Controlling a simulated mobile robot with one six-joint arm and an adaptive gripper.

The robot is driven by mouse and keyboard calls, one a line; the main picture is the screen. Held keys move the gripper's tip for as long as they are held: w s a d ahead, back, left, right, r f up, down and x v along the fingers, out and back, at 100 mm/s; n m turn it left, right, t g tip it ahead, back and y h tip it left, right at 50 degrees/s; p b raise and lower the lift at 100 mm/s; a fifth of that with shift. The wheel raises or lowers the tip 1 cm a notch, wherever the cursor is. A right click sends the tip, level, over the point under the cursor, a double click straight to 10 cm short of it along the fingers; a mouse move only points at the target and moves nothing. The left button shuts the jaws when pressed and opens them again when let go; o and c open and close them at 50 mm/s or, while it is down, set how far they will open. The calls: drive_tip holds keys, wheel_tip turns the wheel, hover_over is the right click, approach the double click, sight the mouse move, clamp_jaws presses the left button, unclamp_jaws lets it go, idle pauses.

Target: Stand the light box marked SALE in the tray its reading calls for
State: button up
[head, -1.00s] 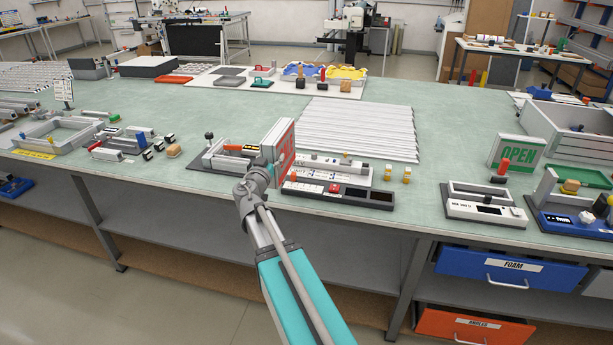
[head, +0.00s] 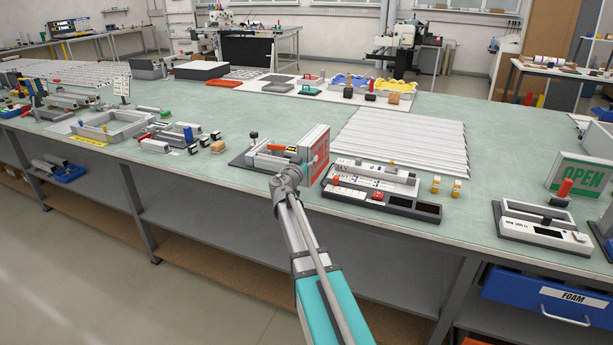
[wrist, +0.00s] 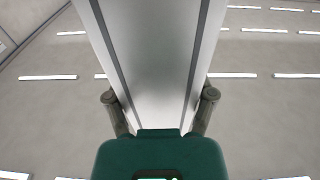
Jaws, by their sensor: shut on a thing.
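A light box (head: 316,152) with a red face and pale sides stands upright at the front edge of the bench in the head view. Its red face is seen at a steep slant, so I cannot read its marking. My gripper (head: 291,178) is at its near lower side. In the wrist view the box's pale grey side (wrist: 155,50) rises between the two fingers of my gripper (wrist: 160,100), which are shut on it. A green OPEN light box (head: 577,173) stands at the right. I cannot tell which tray a reading names.
A grey device with dark windows (head: 428,208) and a white strip unit lie just right of the held box. Another white unit (head: 540,228) sits farther right. A grey open tray (head: 92,131) is at the left. Ribbed white sheets (head: 400,140) cover the bench behind.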

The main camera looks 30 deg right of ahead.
drive_tip(key=shift+w+d+f+b, duration=0.15)
drive_tip(key=shift+w+f+b, duration=0.65)
drive_tip(key=shift+f, duration=0.25)
drive_tip(key=shift+w, duration=0.1)
drive_tip(key=shift+w+d+f+b, duration=0.1)
drive_tip(key=shift+w+f+b, duration=0.35)
drive_tip(key=shift+f+b, duration=0.25)
drive_tip(key=shift+s+f+b, duration=0.1)
drive_tip(key=shift+f+b, duration=1.1)
drive_tip(key=shift+f, duration=0.1)
drive_tip(key=o, duration=1.3)
drive_tip(key=shift+c, duration=0.2)
drive_tip(key=shift+r, duration=0.1)
drive_tip(key=v, duration=1.2)
drive_tip(key=shift+b, duration=0.4)
